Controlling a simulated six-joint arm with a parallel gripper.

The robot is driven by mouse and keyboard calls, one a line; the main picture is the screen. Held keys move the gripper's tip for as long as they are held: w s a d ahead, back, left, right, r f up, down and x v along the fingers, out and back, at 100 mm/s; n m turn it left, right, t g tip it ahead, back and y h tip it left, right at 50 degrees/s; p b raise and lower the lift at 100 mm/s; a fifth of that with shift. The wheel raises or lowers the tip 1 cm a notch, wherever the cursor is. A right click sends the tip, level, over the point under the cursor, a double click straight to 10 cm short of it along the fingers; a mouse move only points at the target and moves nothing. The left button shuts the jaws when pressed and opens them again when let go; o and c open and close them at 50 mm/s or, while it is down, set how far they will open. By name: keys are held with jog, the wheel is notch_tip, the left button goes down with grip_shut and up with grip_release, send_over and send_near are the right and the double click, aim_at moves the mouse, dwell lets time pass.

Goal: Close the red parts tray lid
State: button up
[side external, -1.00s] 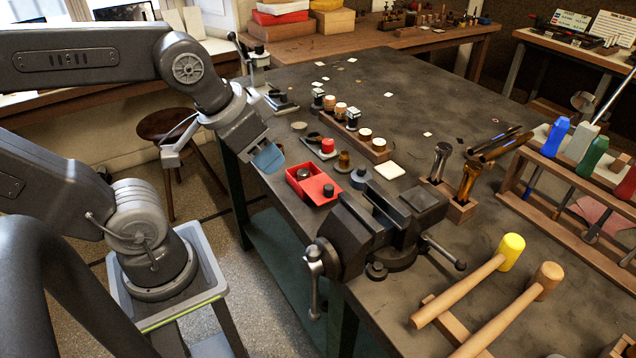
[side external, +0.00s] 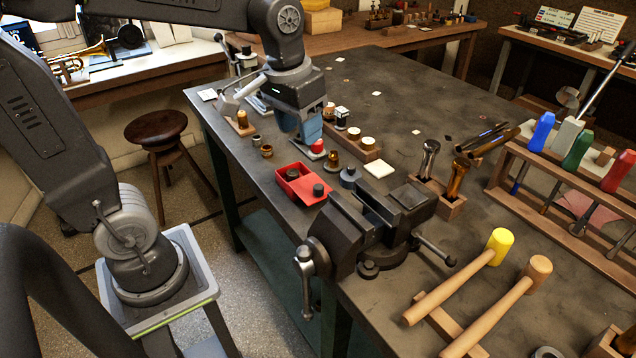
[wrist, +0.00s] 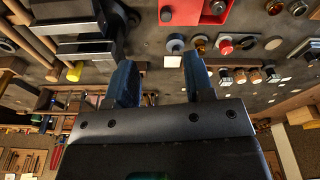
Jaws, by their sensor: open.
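The red parts tray (side external: 288,175) sits on the dark bench, left of the vise. Its open box shows a dark round item inside. The red lid (side external: 314,196) lies folded back flat on the right side of the box, with a dark knob on it. In the wrist view the red tray (wrist: 195,18) is at the top edge and partly cut off. My gripper (side external: 307,132), with blue fingers, points down above the bench, just behind the tray in the side view. It is open with nothing between the fingers, and apart from the tray.
The vise (side external: 375,225) stands close to the tray's right. A red-topped small item (side external: 317,147) and a wooden block with several jars (side external: 368,143) are near my gripper. A grey-blue round pot (side external: 348,177) and a pale square (side external: 379,169) lie right of the tray.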

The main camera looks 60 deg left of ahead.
jog(key=n+g, duration=0.1)
jog(key=g, duration=0.1)
send_near(318, 186)
notch_tip(318, 186, down, 9)
jog(key=shift+a+f, duration=0.1)
jog(key=shift+f, duration=0.1)
dwell(0.4)
grip_shut()
dwell(0.4)
